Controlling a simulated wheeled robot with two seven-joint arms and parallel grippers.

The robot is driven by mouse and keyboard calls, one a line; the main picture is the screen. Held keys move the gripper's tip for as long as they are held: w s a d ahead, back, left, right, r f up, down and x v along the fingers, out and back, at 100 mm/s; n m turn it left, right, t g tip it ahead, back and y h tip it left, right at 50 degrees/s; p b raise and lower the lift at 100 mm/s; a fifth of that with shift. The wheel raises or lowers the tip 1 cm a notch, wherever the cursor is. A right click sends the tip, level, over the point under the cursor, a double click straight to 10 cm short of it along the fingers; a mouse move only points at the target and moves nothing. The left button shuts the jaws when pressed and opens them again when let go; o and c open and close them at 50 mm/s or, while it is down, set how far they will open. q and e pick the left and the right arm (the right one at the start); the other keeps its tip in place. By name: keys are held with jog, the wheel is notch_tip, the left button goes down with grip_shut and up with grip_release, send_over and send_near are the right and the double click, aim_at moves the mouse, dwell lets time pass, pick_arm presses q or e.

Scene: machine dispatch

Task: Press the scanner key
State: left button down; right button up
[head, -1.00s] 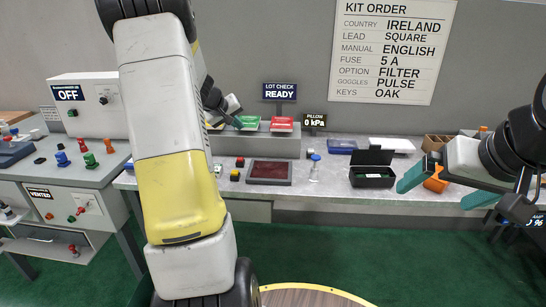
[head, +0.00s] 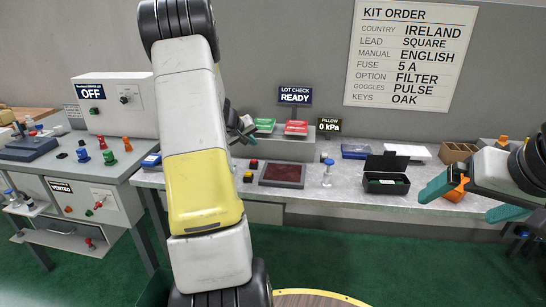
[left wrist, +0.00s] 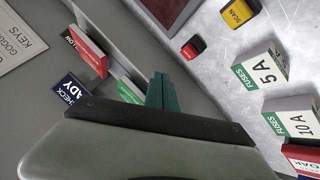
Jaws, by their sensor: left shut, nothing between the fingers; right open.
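The scanner key is a yellow block marked SCAN (left wrist: 238,12) at the top of the left wrist view. In the head view a small yellow block (head: 248,178) sits on the grey bench, left of the dark red pad. A red key (left wrist: 193,47) stands beside it; it also shows in the head view (head: 253,164). My left gripper (head: 249,134) is shut and empty, behind the keys near the raised shelf and apart from them. Its teal fingers (left wrist: 163,93) are together in the wrist view. My right gripper (head: 466,201) is open at the bench's right front.
Fuse boxes (left wrist: 262,68) stand near the keys. A green box (head: 265,125) and a red box (head: 296,127) are on the raised shelf. An open black case (head: 386,185) and an orange item (head: 456,191) lie further right. The dark red pad (head: 282,174) borders the keys.

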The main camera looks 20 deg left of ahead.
aim_at(252, 161)
pick_arm(q)
jog(key=shift+f, duration=2.15)
dwell(0.4)
jog(key=shift+f, duration=0.4)
jog(key=shift+f, duration=0.55)
dwell(0.5)
jog(key=shift+r, duration=0.95)
jog(key=shift+r, duration=2.5)
jog(key=shift+d, duration=0.1)
